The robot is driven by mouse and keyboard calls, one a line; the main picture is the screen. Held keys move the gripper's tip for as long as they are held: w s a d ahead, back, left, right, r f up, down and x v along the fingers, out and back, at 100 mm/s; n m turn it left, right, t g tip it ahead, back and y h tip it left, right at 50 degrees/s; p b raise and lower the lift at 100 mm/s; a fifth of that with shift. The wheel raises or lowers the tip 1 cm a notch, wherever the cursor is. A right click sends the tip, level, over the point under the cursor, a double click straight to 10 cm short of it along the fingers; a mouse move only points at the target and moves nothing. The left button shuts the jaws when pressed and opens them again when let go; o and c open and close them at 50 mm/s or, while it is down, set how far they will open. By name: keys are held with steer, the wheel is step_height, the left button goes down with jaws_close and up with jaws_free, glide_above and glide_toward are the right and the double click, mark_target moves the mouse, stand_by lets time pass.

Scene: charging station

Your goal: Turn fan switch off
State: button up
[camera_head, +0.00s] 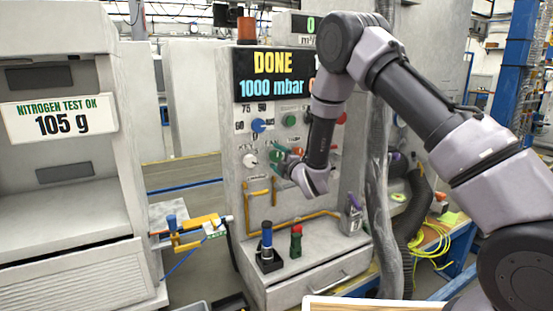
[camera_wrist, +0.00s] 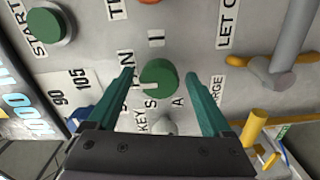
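The fan switch (camera_wrist: 160,74) is a round green knob with a white mark, on the grey panel of the charging station. Part of a "FAN" label shows beside it, and an "I" label is above it in the wrist view. The mark lies at the knob's lower left edge. My gripper (camera_wrist: 159,80) is open, with one teal finger on each side of the knob and a visible gap on both sides. In the head view my gripper (camera_head: 284,154) is at the panel and largely hides the knob.
A green START button (camera_wrist: 44,26) and a white knob (camera_wrist: 163,128) are near the fan switch. A blue knob (camera_head: 258,125) sits above left on the panel. Yellow pipes (camera_head: 258,192) run below. A "DONE 1000 mbar" display (camera_head: 272,75) is above.

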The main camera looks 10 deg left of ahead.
steer(key=shift+s, duration=0.1)
steer(key=v, duration=1)
steer(key=shift+s+d, duration=0.25)
steer(key=w+d+r+m+h, duration=0.4)
steer(key=d+r+m, duration=0.3)
steer(key=d+r, duration=0.15)
steer(key=s+d+r+m+g+h, duration=0.2)
steer(key=s+d+r+m+h, duration=0.1)
steer(key=d+r+m, duration=0.6)
steer(key=s+d+r+m+g+h, duration=0.1)
steer(key=s+d+r+m+g, duration=0.35)
steer(key=s+d, duration=0.6)
steer(key=s+r+m, duration=0.1)
steer(key=s+m, duration=0.2)
steer(key=s, duration=0.6)
steer(key=s+d+r+m+g, duration=0.1)
steer(key=s+r+m, duration=0.1)
steer(key=s, duration=0.7)
steer(key=shift+m, duration=0.65)
steer(key=shift+s+d+r, duration=0.1)
steer(key=shift+s+r, duration=0.05)
